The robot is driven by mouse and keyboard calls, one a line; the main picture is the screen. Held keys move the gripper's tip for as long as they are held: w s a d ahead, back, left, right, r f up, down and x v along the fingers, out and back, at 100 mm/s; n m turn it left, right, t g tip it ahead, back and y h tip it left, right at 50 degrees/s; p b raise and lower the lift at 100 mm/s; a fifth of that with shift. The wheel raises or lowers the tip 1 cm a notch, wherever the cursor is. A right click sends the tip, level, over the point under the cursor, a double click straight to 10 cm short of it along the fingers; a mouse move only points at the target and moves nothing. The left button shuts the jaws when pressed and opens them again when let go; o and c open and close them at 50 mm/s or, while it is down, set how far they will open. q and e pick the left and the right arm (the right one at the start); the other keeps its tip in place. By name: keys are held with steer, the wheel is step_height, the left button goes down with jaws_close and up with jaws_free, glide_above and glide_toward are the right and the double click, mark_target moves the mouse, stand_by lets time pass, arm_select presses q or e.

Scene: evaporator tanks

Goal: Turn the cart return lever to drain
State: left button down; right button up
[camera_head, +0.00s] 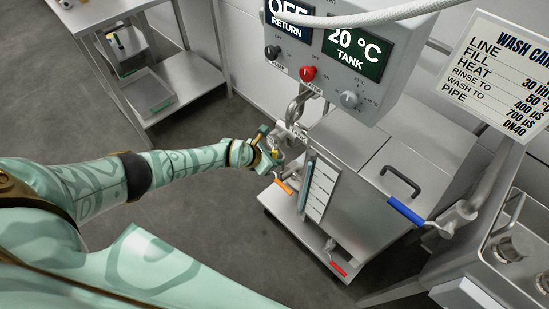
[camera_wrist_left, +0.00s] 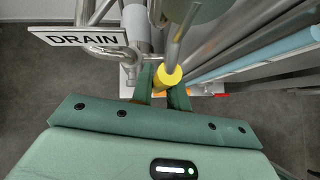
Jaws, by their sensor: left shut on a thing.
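The cart (camera_head: 390,160) is a steel tank unit with a grey control box (camera_head: 340,80) above it. My left gripper (camera_head: 274,153) is at the pipework on the cart's left side, shut on a yellow-ended lever. The lever's round yellow end (camera_wrist_left: 168,76) shows between the two green fingers in the left wrist view. A white DRAIN sign (camera_wrist_left: 85,39) sits up and left of the fingers there, apart from them. The gripper hides most of the lever in the head view. My right gripper is not in view.
Other levers are orange (camera_head: 284,186), red (camera_head: 338,268) and blue (camera_head: 405,212). A sight gauge (camera_head: 319,188) stands on the cart's front. The display reads OFF RETURN and 20 °C TANK. A steel table (camera_head: 170,85) stands at the back left. Open floor lies between.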

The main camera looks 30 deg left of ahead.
arm_select(q)
steer(key=shift+a, duration=0.15)
steer(key=c, duration=1.4)
jaws_free()
steer(key=shift+o, duration=0.2)
steer(key=p+v, duration=1.1)
steer(key=v, duration=0.5)
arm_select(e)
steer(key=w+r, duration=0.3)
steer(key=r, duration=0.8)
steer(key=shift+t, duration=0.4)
arm_select(q)
steer(key=shift+a, duration=0.15)
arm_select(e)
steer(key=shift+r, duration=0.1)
